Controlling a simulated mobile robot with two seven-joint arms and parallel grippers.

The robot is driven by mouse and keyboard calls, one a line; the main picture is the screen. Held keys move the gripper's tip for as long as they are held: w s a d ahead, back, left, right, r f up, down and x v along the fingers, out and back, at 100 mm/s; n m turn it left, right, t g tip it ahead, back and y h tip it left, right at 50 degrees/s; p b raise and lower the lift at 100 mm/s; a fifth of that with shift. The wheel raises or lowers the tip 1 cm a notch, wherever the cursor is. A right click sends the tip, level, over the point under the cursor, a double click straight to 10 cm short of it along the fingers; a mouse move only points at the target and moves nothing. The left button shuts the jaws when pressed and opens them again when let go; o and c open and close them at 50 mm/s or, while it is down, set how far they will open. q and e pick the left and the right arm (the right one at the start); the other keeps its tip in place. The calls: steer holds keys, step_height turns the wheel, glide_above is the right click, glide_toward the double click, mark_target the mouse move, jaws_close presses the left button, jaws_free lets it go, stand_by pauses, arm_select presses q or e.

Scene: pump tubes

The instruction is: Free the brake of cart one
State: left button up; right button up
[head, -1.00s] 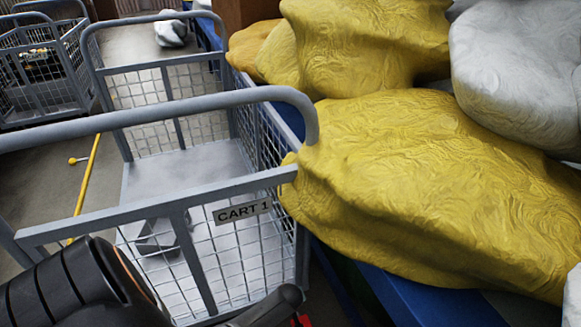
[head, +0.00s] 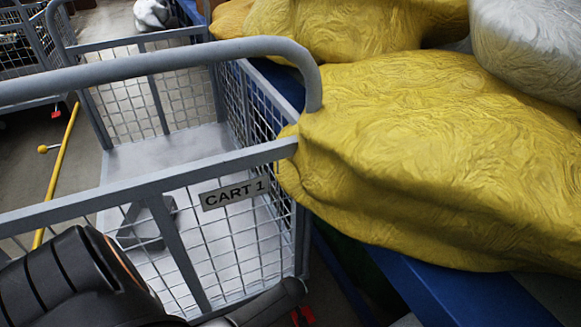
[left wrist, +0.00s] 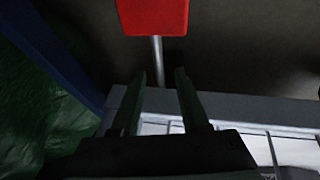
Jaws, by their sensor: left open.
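Cart one (head: 160,186) is a grey mesh-sided cart with a "CART 1" label (head: 235,193) on its near end. A red brake pedal (left wrist: 153,16) on a thin metal rod (left wrist: 158,60) shows at the top of the left wrist view. A small bit of red (head: 303,316) shows low by the cart's near right corner in the head view. My left gripper (left wrist: 158,76) is open and empty, its fingertips short of the red pedal and roughly in line with the rod. I cannot tell whether they touch the rod. My right gripper is not in view.
Large yellow sacks (head: 430,165) lie on a blue platform (head: 450,295) close along the cart's right side. A grey block (head: 148,224) lies inside the cart. Another cart (head: 22,45) is behind at left.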

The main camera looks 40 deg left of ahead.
arm_select(q)
jaws_close()
stand_by(0.4)
stand_by(1.1)
